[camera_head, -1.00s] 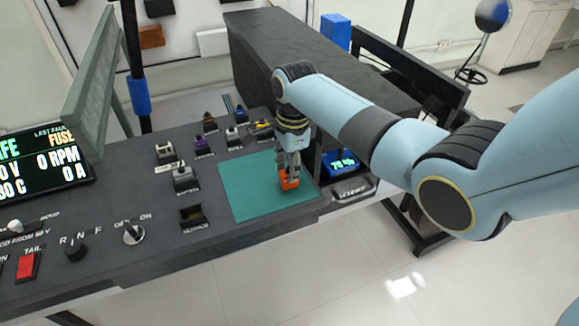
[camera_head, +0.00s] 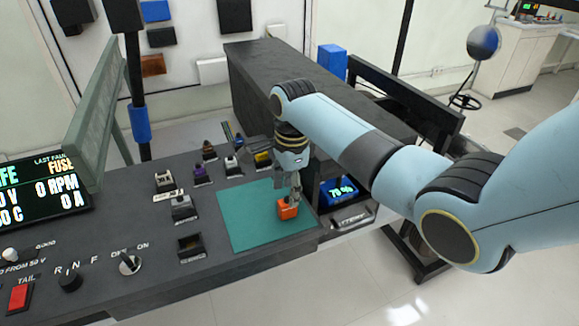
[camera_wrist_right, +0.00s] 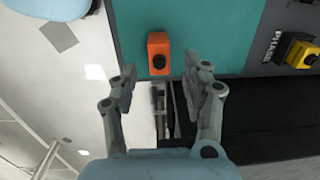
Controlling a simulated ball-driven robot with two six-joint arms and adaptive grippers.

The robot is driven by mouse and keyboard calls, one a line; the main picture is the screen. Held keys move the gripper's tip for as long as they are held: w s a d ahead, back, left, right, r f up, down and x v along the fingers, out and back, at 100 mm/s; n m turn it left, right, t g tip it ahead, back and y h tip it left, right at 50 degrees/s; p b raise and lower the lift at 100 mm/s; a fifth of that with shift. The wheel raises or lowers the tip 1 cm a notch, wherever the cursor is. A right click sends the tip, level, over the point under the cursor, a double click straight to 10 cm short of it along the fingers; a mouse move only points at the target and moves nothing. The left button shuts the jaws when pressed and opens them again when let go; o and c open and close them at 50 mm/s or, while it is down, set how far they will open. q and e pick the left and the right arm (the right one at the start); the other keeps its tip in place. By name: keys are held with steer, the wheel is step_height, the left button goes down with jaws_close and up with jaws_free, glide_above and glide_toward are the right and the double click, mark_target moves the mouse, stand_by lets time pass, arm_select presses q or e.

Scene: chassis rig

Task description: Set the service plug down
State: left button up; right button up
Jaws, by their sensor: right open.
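The orange service plug (camera_head: 287,209) rests on the teal mat (camera_head: 246,215) near its right side. In the right wrist view the orange plug (camera_wrist_right: 159,54) lies on the teal mat (camera_wrist_right: 210,30), beyond the fingertips and between their lines. My right gripper (camera_head: 293,192) is just above and behind the plug in the head view. In the wrist view my right gripper (camera_wrist_right: 169,88) is open, with nothing between its fingers. My left gripper is out of view.
An empty dark socket (camera_head: 190,245) sits left of the mat. Several plugs and connectors, among them a yellow one (camera_head: 263,160), stand behind it. A switch (camera_head: 129,263) is on the panel's front left.

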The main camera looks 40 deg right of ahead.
step_height(320, 180, up, 9)
steer(key=shift+s+d+r, duration=0.15)
steer(key=shift+s, duration=0.1)
stand_by(0.4)
